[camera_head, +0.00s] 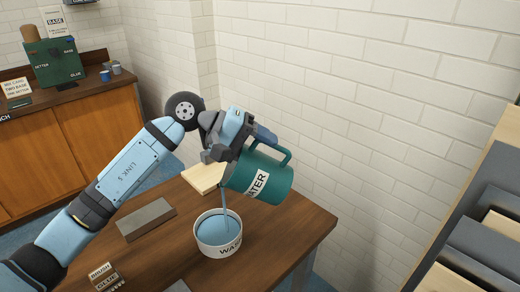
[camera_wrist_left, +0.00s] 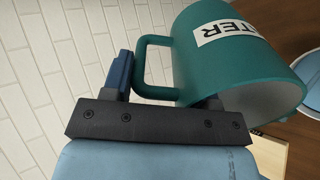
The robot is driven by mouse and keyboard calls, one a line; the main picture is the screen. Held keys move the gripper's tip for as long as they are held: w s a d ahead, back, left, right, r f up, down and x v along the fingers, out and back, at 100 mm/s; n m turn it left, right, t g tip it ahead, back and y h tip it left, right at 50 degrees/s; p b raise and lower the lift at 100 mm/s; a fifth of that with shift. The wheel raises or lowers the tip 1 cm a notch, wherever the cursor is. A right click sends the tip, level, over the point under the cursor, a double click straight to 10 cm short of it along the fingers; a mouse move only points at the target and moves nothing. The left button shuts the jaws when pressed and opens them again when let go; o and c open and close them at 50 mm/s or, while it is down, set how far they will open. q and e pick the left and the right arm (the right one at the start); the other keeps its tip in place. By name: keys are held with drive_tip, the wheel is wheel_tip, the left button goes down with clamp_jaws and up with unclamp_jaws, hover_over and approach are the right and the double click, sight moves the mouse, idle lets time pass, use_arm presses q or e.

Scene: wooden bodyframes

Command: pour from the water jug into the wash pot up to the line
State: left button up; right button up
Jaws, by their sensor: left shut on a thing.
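The teal water jug (camera_head: 262,178) is tilted over the table, its mouth down to the left, with a label partly reading "WATER". My left gripper (camera_head: 246,140) is shut on the jug at its handle side and holds it in the air. In the left wrist view, the jug (camera_wrist_left: 222,60) shows its handle between the dark fingers. A thin blue stream (camera_head: 225,200) runs from the jug's mouth into the white wash pot (camera_head: 218,251), which stands upright below. Blue water fills much of the pot; I cannot make out a line inside. My right gripper is not in view.
On the brown table (camera_head: 282,232) lie a grey flat block (camera_head: 146,219), a pale wooden board (camera_head: 203,177) behind the pot and a small labelled block (camera_head: 106,277) at the front left. A white brick wall stands close behind. Grey-panelled shelving (camera_head: 485,240) is at the right.

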use_arm(q)
drive_tip(key=shift+a+r+b, duration=0.1)
drive_tip(key=shift+a+b, duration=0.05)
drive_tip(key=shift+b, duration=0.45)
drive_tip(key=shift+r, duration=0.1)
drive_tip(key=shift+w+r+y+p, duration=0.1)
drive_tip(key=shift+r+y+p, duration=0.5)
drive_tip(key=shift+r+p, duration=0.15)
drive_tip(key=shift+r+y+p, duration=0.25)
drive_tip(key=shift+y+p, duration=0.3)
drive_tip(key=shift+y, duration=0.65)
wheel_tip(320, 180, up, 5)
drive_tip(key=y+p, duration=0.4)
drive_tip(key=y, duration=0.2)
drive_tip(key=shift+f+y, duration=0.15)
drive_tip(key=shift+y, duration=0.25)
drive_tip(key=shift+y+p, duration=0.4)
drive_tip(key=shift+y, duration=0.4)
